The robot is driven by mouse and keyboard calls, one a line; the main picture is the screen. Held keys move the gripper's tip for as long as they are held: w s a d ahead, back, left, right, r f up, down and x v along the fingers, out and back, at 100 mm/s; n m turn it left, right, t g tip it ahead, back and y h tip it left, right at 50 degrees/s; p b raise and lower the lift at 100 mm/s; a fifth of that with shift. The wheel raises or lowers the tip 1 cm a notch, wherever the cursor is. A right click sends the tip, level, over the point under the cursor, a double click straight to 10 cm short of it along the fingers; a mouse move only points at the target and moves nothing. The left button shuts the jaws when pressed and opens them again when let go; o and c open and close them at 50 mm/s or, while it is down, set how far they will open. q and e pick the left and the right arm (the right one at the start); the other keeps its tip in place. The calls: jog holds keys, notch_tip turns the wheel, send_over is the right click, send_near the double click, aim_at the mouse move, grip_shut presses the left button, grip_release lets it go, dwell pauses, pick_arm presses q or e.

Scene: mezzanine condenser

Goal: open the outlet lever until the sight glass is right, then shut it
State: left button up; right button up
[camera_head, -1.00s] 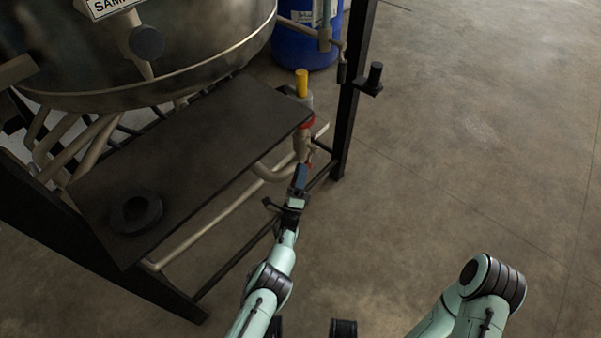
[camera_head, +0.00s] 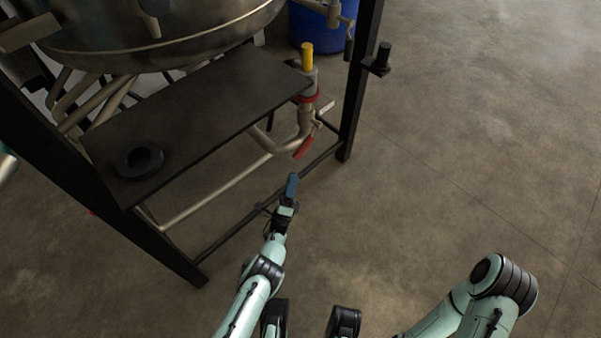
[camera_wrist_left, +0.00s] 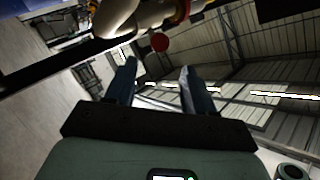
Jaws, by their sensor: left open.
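The red outlet lever (camera_head: 304,148) hangs down and to the left from the pale outlet pipe (camera_head: 306,118), below the shelf's right end. In the left wrist view a round red end (camera_wrist_left: 159,42), likely the lever's, shows beyond the fingers beside a pale pipe (camera_wrist_left: 115,15). My left gripper (camera_head: 291,184) is just below the lever in the head view, apart from it. The left wrist view shows its two fingers (camera_wrist_left: 158,85) spread with nothing between them. My right gripper is out of view. I cannot make out a sight glass.
A dark shelf (camera_head: 205,105) carries a black ring (camera_head: 139,160). A yellow-capped fitting (camera_head: 307,57) stands at its right end. A black frame post (camera_head: 362,90) and a lower rail (camera_head: 228,228) flank the lever. A blue drum (camera_head: 318,30) stands behind. The floor to the right is clear.

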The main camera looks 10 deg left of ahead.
pick_arm(q)
jog(key=shift+s+a+f, duration=0.15)
jog(key=shift+s+f, duration=0.25)
jog(key=shift+s, duration=0.05)
